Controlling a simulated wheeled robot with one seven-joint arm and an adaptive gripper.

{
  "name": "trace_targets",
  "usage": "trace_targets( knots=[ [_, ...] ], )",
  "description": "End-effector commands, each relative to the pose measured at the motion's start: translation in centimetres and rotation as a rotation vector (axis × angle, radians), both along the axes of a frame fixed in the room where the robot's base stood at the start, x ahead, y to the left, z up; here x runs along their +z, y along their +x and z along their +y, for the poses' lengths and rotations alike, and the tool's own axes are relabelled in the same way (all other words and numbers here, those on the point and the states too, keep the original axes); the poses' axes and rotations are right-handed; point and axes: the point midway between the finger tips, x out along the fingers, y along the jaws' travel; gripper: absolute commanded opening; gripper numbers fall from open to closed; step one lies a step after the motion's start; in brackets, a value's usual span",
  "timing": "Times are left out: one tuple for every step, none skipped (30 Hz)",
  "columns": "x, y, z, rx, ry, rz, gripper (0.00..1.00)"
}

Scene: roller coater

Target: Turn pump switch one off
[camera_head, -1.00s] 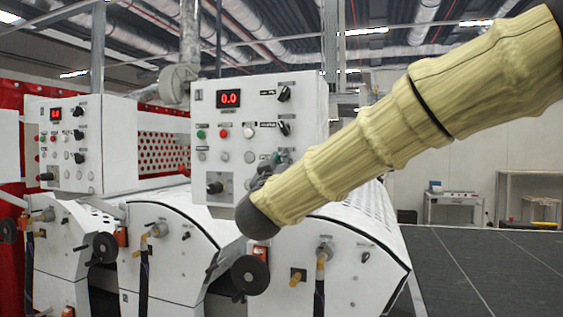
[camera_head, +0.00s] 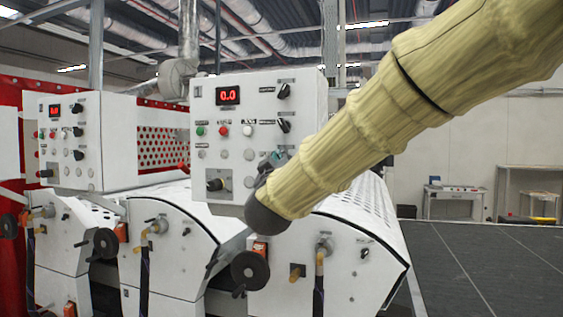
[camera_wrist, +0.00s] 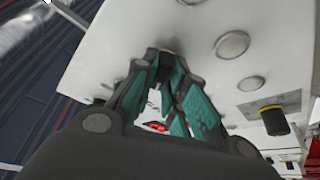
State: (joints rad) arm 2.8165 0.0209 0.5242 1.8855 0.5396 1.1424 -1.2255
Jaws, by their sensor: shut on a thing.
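The near control panel (camera_head: 236,165) is a white box with a red "0.0" display, coloured buttons and black rotary switches. The top switch (camera_head: 284,91) and the second switch (camera_head: 284,126) show at its right side; their labels are too small to read. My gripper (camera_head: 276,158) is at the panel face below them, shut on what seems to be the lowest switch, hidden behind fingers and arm. In the wrist view my gripper (camera_wrist: 166,56) has its teal-padded fingers converging at the white panel; a small dark part shows at the tips.
A similar panel (camera_head: 65,165) stands to the left. A black knob (camera_head: 214,185) sticks out low on the near panel; it also shows in the wrist view (camera_wrist: 274,121). White rollers with handwheels (camera_head: 250,270) lie below. The dark surface (camera_head: 480,270) at right is clear.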

Motion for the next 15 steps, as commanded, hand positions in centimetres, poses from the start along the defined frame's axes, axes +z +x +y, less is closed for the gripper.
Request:
trace_targets(
  knots=[
    [-0.01,-0.01,0.01,0.000,-0.001,0.000,0.19],
    [-0.01,-0.01,0.01,0.000,-0.001,0.000,0.24],
    [-0.02,0.00,0.00,0.000,0.000,0.000,0.32],
    [-0.02,0.00,0.00,0.000,0.000,0.000,0.35],
    [-0.01,-0.01,0.01,0.000,0.000,0.000,0.35],
    [-0.02,0.00,0.00,0.000,0.000,0.000,0.35],
    [-0.02,0.00,0.00,0.000,0.000,0.000,0.35],
    [-0.02,0.00,0.00,0.000,0.000,0.000,0.35],
    [-0.02,0.00,0.00,0.000,0.000,0.000,0.35],
    [-0.02,0.00,0.00,0.000,0.000,0.000,0.35],
    [-0.02,0.00,0.00,0.000,0.000,0.000,0.35],
    [-0.02,-0.01,0.00,0.000,0.000,0.000,0.35],
    [-0.03,-0.05,0.01,0.000,0.000,0.000,0.35],
    [-0.05,-0.12,0.02,0.000,0.000,0.000,0.35],
    [-0.09,-0.28,0.06,0.000,0.000,0.000,0.35]
  ],
)
